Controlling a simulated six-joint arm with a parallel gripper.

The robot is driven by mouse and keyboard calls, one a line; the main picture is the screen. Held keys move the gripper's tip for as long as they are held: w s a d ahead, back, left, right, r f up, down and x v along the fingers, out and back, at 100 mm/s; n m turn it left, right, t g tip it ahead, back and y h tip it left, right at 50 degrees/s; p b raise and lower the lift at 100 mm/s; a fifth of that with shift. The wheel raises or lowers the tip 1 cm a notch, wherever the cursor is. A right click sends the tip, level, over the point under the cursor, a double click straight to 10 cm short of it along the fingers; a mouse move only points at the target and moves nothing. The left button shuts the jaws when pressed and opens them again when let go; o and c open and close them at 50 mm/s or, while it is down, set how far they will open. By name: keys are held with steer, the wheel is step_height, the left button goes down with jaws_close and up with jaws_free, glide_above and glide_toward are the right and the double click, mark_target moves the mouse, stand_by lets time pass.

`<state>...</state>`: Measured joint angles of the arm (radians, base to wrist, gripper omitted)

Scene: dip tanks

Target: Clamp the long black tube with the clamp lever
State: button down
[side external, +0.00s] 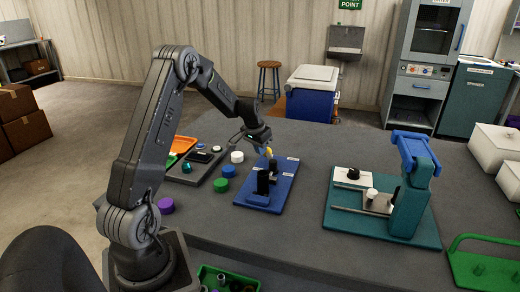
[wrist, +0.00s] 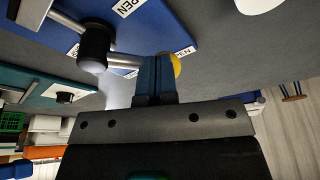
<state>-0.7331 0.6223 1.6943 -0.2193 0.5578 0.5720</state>
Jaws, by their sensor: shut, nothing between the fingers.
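My gripper (side external: 266,146) is shut and empty, above the far part of a blue board (side external: 283,187). In the wrist view its fingers (wrist: 155,68) are together, with a yellow rounded piece (wrist: 176,68) right beside their tips. The yellow piece (side external: 269,152) also shows just under the gripper in the side view; whether they touch is unclear. The board carries a black upright block (side external: 262,184) and a dark part (side external: 273,168) behind it. In the wrist view a black cylinder (wrist: 95,45) sits by a metal rod near OPEN labels. I cannot tell which black part is the long tube.
A teal fixture (side external: 410,190) with a blue top stands to the right. Coloured caps, such as a green one (side external: 221,185), lie left of the blue board. A dark tray (side external: 188,170) is farther left. Grey tabletop (side external: 315,170) is free between the boards.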

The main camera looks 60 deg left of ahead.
mark_target(270, 152)
steer(key=shift+w, duration=0.1)
steer(key=w+m+h, duration=0.1)
steer(key=m, duration=0.1)
steer(key=shift+w+a+f+m, duration=0.1)
steer(key=shift+w+m, duration=0.1)
steer(key=shift+m, duration=0.2)
steer(key=w+m, duration=0.1)
steer(key=m, duration=0.1)
steer(key=w+m+h, duration=0.1)
steer(key=shift+w+d+m, duration=0.1)
steer(key=shift+d+m, duration=0.1)
steer(key=shift+m, duration=0.2)
steer(key=m, duration=0.1)
steer(key=w+m, duration=0.1)
steer(key=shift+w+d+m+h, duration=0.15)
steer(key=shift+d+m+h, duration=0.15)
steer(key=shift+d+h, duration=0.1)
steer(key=m, duration=0.1)
steer(key=w+d+m, duration=0.1)
steer(key=shift+w+m+g+h, duration=0.1)
steer(key=shift+m+g+h, duration=0.2)
steer(key=shift+m, duration=0.1)
steer(key=shift+w+d, duration=0.2)
steer(key=shift+d, duration=0.05)
steer(key=shift+w+d, duration=0.1)
steer(key=shift+d, duration=0.05)
